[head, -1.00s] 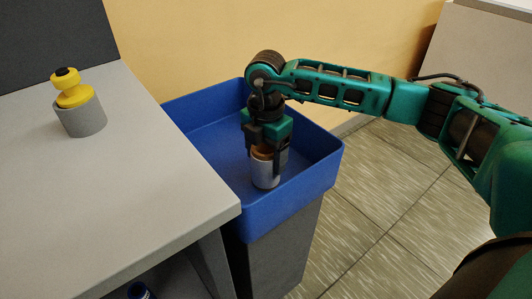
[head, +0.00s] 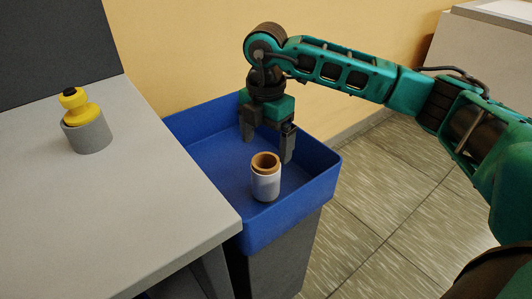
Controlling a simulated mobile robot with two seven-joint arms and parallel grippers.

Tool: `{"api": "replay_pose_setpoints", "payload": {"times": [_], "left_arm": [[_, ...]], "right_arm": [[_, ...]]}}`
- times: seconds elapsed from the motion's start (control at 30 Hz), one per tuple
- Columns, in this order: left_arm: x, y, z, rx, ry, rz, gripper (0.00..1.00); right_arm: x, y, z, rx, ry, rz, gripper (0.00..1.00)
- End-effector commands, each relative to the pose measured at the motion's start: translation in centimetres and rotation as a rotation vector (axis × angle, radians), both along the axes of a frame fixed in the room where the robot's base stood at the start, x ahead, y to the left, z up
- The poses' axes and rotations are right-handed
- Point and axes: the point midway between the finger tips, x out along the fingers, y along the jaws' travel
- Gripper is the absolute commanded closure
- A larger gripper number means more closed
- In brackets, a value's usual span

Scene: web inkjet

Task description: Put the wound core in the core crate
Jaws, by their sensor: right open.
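The wound core (head: 265,184) is a short white-grey roll with a brown hollow core. It stands upright on the floor of the blue core crate (head: 291,222), near its front right part. My right gripper (head: 267,148) is open and empty, above and behind the core and apart from it, with its fingers pointing down over the crate. My left gripper does not show.
A grey table (head: 110,210) borders the crate on the left. On it stands a grey cylinder (head: 88,136) with a yellow, black-topped piece (head: 78,106) in it. The crate rests on a dark grey stand (head: 280,255). A yellow wall is behind.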

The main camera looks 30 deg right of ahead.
Motion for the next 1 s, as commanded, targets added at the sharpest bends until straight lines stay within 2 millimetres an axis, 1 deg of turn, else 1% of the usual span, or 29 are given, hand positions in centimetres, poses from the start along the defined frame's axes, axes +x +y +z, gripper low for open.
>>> {"api": "replay_pose_setpoints", "payload": {"times": [0.03,0.13,0.23,0.4,0.87,0.93,1.0], "left_arm": [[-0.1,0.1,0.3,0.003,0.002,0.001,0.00],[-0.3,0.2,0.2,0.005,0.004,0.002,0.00],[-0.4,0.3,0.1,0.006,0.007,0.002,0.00],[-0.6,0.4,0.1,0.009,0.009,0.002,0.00],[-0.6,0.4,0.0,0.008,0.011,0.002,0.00],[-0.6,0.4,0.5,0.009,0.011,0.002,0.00],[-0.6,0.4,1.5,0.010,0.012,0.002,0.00]], "right_arm": [[0.0,0.0,1.3,0.001,-0.002,0.001,0.03],[0.0,0.1,2.8,0.000,-0.001,0.002,0.03],[0.0,0.1,3.7,0.000,-0.001,0.002,0.03],[0.0,0.0,4.2,0.000,0.002,0.002,0.03],[0.0,0.0,4.2,0.001,0.001,0.001,0.03],[0.0,0.0,4.7,0.000,0.000,0.001,0.03],[0.0,0.0,5.7,0.000,0.000,0.001,0.03]]}}
